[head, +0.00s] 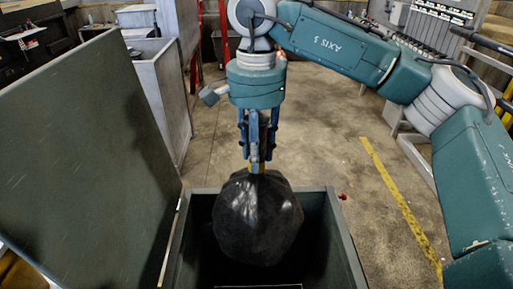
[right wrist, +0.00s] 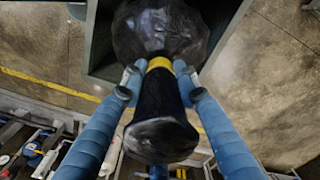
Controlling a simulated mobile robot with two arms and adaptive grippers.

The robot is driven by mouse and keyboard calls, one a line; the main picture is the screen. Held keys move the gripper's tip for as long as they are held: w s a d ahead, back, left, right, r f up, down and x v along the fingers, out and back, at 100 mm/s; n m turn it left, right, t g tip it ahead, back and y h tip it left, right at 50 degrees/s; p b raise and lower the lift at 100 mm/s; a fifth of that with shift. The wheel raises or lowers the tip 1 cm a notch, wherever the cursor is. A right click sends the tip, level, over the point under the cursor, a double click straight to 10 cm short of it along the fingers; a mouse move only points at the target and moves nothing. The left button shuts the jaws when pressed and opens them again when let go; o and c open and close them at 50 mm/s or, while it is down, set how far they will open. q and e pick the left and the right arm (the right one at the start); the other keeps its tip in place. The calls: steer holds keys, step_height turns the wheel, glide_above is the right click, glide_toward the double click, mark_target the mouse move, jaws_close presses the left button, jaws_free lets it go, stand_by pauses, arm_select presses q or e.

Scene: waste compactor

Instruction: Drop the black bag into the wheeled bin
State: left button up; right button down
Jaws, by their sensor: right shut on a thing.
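The black bag (head: 257,218) hangs below my right gripper (head: 258,160), over the open mouth of the wheeled bin (head: 344,240). My right gripper is shut on the bag's neck, near a yellow band. The right wrist view shows the two blue fingers (right wrist: 158,85) on either side of the yellow band (right wrist: 160,64), with the bag's round body (right wrist: 170,28) beyond it over the bin (right wrist: 97,45). The bag's lower part appears at or just inside the rim; the exact depth is hard to tell. My left gripper is not in view.
The bin's dark green lid (head: 90,150) stands open on the left. Behind it is a grey metal container (head: 160,95). A yellow floor line (head: 400,205) runs along the concrete floor at right. The floor behind the bin is clear.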

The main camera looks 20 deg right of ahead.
steer(key=c, duration=1.3)
jaws_free()
steer(key=shift+c, duration=0.2)
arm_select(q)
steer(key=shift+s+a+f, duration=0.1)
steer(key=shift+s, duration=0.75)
arm_select(e)
steer(key=shift+o, duration=0.6)
steer(key=shift+s, duration=0.15)
steer(key=shift+r, duration=0.3)
step_height(320, 180, up, 12)
steer(key=shift+f, duration=0.2)
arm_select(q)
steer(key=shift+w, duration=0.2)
